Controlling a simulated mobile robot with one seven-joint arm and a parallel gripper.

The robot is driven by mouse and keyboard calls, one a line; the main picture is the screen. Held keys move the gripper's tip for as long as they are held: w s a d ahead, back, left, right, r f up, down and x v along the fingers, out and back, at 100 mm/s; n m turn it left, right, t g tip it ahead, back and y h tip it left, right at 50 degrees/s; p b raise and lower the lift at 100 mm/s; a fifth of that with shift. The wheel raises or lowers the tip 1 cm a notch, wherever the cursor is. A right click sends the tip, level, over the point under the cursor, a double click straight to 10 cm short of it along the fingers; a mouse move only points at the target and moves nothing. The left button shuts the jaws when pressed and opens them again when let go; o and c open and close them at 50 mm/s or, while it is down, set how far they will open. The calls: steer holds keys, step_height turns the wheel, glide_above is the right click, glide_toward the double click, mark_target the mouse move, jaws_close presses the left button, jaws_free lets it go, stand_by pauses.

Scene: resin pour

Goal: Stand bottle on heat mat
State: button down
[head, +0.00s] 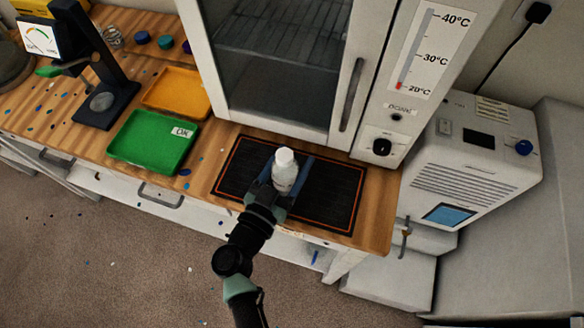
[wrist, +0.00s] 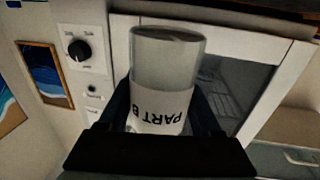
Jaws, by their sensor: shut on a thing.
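A clear bottle with a white cap (head: 285,158) is over the black heat mat with an orange border (head: 335,200) in the head view. In the wrist view the bottle (wrist: 166,60) shows a white label reading "PART B" and appears upside down in the picture. My gripper (head: 283,185) is shut on the bottle, with one finger on each side. The bottle looks upright in the head view. I cannot tell whether its base touches the mat, because my gripper hides it.
A white cabinet with a glass door (head: 285,50) stands behind the mat. A green tray (head: 153,140) and an orange tray (head: 178,92) lie to the left. A white machine (head: 470,160) stands to the right. The mat around the bottle is clear.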

steer(key=shift+f+b, duration=0.3)
steer(key=shift+f, duration=1.15)
steer(key=shift+f, duration=0.2)
steer(key=shift+c, duration=0.4)
jaws_free()
steer(key=shift+r, duration=0.1)
